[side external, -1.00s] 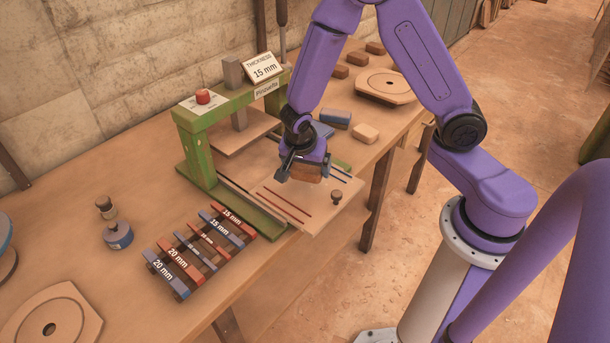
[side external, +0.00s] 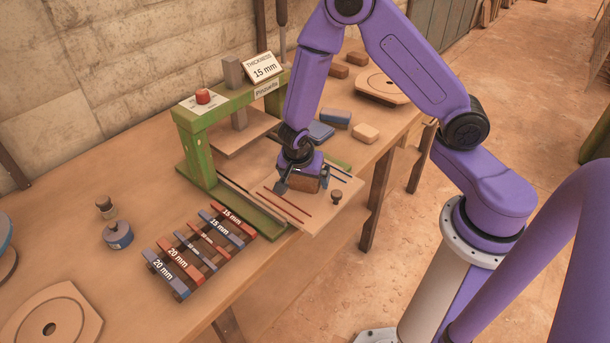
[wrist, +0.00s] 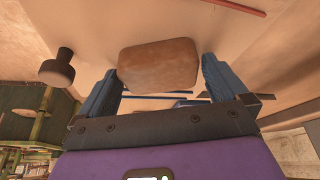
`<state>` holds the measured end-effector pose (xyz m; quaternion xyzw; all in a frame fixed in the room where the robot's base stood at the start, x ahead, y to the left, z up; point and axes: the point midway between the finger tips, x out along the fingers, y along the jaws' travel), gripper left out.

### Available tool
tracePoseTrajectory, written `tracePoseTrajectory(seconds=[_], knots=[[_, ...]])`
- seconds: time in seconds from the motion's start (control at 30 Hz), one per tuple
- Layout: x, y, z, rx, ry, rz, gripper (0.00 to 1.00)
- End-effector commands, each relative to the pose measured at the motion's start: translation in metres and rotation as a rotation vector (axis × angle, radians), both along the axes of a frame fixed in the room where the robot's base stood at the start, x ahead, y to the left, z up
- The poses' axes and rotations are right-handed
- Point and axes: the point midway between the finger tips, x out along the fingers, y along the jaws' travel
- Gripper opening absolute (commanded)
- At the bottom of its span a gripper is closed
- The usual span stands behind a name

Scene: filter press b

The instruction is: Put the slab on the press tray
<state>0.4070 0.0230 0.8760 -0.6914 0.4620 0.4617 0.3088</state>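The slab (side external: 305,184) is a brown rounded block between my gripper's fingers, and it also shows in the wrist view (wrist: 158,66). My gripper (side external: 304,186) points down over the press tray and is shut on the slab. The fingers stand at its two ends; only a narrow gap shows at the right one in the wrist view. The press tray (side external: 318,213) is a pale board with red and blue lines and a dark knob (side external: 337,197). The slab is over the lined area, low to the board; I cannot tell whether it touches.
The green press frame (side external: 200,160) stands left of the tray. Red and blue thickness bars (side external: 205,245) lie in front of it. A blue-and-brown block (side external: 336,118), a tan block (side external: 366,133) and a round plate (side external: 385,85) lie behind on the bench.

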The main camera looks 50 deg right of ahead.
Motion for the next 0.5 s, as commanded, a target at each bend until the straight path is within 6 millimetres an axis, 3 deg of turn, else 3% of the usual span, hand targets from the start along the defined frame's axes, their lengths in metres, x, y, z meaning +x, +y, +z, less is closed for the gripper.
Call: tracePoseTrajectory(seconds=[0.27, 0.5], knots=[[0.000, 0.000, 0.003, 0.000, -0.001, -0.001, 1.00], [-0.003, 0.010, 0.029, 0.003, -0.005, 0.000, 1.00]])
